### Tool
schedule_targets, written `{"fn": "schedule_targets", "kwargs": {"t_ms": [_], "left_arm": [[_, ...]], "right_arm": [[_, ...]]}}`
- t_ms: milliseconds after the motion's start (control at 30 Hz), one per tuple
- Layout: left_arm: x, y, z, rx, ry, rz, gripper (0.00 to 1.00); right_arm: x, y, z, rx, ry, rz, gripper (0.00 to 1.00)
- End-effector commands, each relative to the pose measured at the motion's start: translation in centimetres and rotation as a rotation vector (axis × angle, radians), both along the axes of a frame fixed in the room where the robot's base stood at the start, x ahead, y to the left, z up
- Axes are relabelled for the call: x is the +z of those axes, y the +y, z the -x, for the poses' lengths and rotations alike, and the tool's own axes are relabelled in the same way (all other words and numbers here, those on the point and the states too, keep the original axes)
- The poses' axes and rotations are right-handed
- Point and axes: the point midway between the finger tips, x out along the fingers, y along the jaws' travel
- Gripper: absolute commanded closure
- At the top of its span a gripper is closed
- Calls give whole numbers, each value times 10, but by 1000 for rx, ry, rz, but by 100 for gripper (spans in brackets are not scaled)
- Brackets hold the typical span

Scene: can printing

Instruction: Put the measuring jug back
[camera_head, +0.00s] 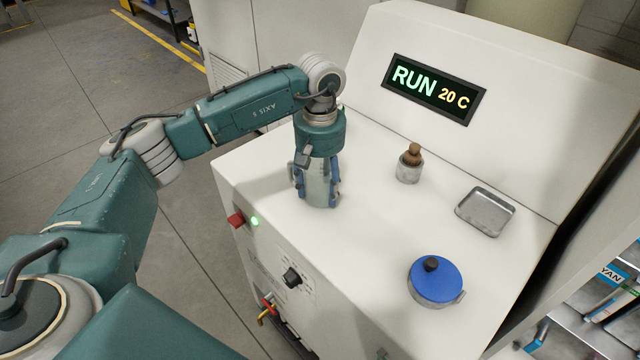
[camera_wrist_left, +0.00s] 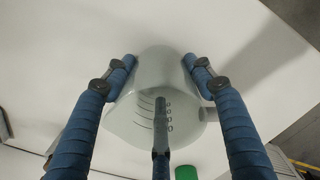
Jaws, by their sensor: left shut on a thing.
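The measuring jug (camera_head: 317,188) is a pale grey, translucent vessel standing at the left part of the white machine top. My left gripper (camera_head: 316,196) comes down from above and is shut on the jug, with blue fingers around its sides. In the left wrist view the jug (camera_wrist_left: 134,128) shows dark graduation marks, with the fingers of my left gripper (camera_wrist_left: 160,80) around it. The jug's base appears to be on or very close to the surface; I cannot tell which. My right gripper is not in view.
The white machine top (camera_head: 370,240) also holds a small grey container with a brown stopper (camera_head: 410,165), a metal tray (camera_head: 486,212) and a blue-lidded pot (camera_head: 435,281). A display (camera_head: 433,89) reads RUN 20 C. A red button (camera_head: 236,219) is on the machine's front left edge.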

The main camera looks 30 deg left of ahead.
Motion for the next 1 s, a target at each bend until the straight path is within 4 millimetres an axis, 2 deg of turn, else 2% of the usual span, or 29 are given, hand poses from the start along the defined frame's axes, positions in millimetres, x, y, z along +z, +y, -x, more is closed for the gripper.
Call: {"fn": "schedule_targets", "kwargs": {"t_ms": [100, 133, 200, 233, 500, 600, 667, 767, 1000], "left_arm": [[-4, 0, 0, 0, 0, 0, 79], [-3, 0, 0, 0, 0, 0, 44], [-2, 0, 0, 0, 0, 0, 30], [-2, 0, 0, 0, 0, 0, 27], [-2, 0, 0, 0, 0, 0, 27], [3, 0, 0, 0, 0, 0, 27], [7, 0, -1, 0, -3, 0, 27], [24, 0, -1, 0, -4, 1, 27], [77, -1, -2, 0, -5, 1, 27]], "right_arm": [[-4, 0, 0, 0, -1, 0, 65], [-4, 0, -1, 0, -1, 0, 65], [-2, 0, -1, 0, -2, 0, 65], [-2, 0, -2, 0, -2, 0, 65], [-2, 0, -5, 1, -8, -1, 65], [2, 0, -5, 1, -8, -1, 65], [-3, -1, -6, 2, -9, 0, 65], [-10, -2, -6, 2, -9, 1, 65], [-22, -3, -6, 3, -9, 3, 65]]}}
